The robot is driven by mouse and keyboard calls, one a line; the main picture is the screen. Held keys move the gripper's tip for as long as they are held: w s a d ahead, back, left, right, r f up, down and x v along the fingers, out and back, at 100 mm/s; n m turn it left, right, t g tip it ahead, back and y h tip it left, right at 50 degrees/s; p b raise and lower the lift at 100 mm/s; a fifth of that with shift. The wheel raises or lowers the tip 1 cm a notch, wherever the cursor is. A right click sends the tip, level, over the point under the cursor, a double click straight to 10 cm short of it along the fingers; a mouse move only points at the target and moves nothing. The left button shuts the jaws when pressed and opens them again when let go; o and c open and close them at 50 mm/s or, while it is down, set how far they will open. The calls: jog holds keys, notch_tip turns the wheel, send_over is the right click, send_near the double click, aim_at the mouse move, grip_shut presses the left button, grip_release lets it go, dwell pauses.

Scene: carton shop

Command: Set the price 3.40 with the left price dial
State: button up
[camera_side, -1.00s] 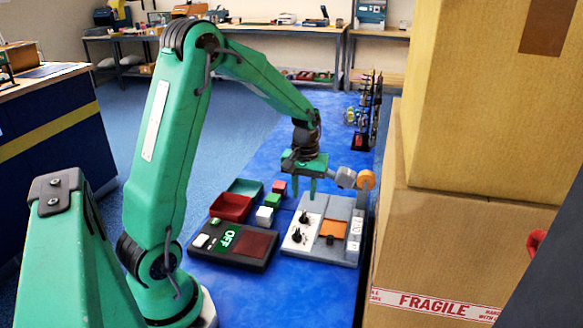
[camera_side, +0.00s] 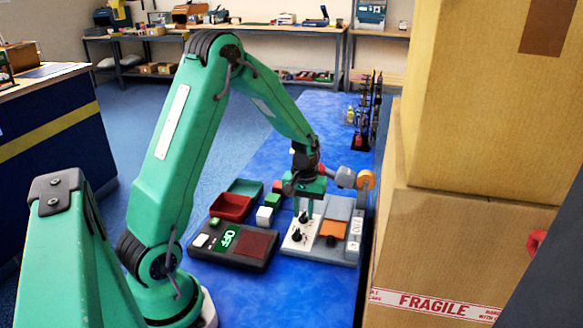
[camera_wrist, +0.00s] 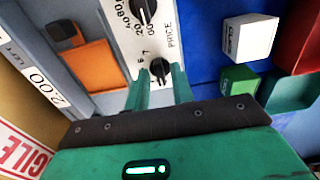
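A grey machine (camera_side: 321,254) with a white dial panel (camera_side: 290,244) carries two black price dials, one nearer (camera_side: 297,236) and one farther (camera_side: 304,217) in the side view. In the wrist view, one dial (camera_wrist: 160,68) lies between my fingertips and the other (camera_wrist: 143,8) is at the top edge, beside marks 20, 40 and 80. "PRICE" is printed between them. A white display (camera_wrist: 35,75) seems to read 2.00, with "LEFT" beside it. My gripper (camera_wrist: 160,75) is open, pointing down with a finger on each side of the dial; contact cannot be told.
An orange pad (camera_wrist: 93,64) lies beside the dial panel. A dark box showing OFF (camera_side: 235,246), a red bin (camera_side: 231,207), a green bin (camera_side: 246,187) and small blocks (camera_side: 265,215) stand left of the machine. Tall cartons (camera_side: 440,240) crowd the right. The blue mat's front is clear.

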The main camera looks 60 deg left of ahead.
grip_shut()
jog(key=shift+m, duration=2.9)
jog(key=shift+o, duration=1.3)
grip_release()
jog(key=shift+r, duration=0.1)
